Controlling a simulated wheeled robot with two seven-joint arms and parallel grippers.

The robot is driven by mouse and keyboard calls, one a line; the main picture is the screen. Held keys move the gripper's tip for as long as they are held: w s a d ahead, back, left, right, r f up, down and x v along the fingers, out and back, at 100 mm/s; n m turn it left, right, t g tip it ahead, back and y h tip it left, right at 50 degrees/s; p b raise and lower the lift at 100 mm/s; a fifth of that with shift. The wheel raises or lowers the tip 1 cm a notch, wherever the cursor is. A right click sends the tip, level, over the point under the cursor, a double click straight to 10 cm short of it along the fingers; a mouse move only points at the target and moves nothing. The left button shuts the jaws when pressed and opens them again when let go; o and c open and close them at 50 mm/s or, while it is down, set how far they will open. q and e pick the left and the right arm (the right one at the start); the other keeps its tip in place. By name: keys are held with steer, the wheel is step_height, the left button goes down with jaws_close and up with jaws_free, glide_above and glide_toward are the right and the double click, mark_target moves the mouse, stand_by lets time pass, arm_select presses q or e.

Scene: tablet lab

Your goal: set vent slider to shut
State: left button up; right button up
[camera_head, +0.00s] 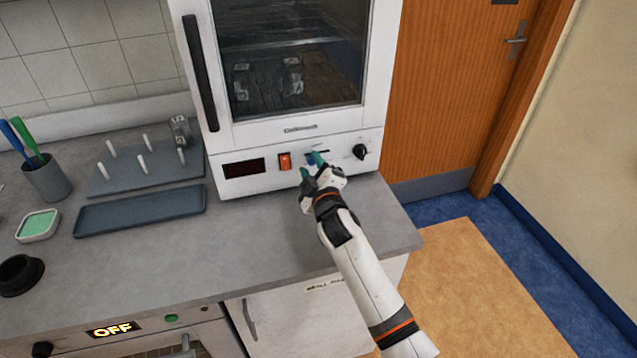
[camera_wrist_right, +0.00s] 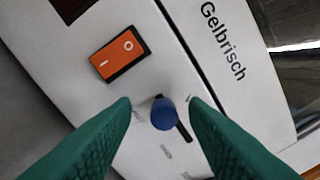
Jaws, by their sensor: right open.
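The vent slider is a round blue knob (camera_wrist_right: 164,115) on a dark slot in the white front panel of the oven. In the right wrist view the knob sits toward the upper-left end of the slot, with slot showing to its lower right. Small labels beside the slot are too blurred to read. My right gripper (camera_head: 311,165) is open at the panel. Its green fingertips (camera_wrist_right: 160,104) stand on either side of the knob, with gaps visible on both sides. In the head view the gripper mostly hides the slider. My left gripper is not in view.
An orange rocker switch (camera_head: 285,161) and a dark display (camera_head: 244,167) are left of the slider. A black dial (camera_head: 360,152) is to its right. A grey tray (camera_head: 140,211) and a pegged rack (camera_head: 128,172) lie on the counter. The counter before the oven is clear.

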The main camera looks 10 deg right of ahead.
steer(key=s+b, duration=0.1)
steer(key=s, duration=1)
steer(key=shift+d, duration=0.1)
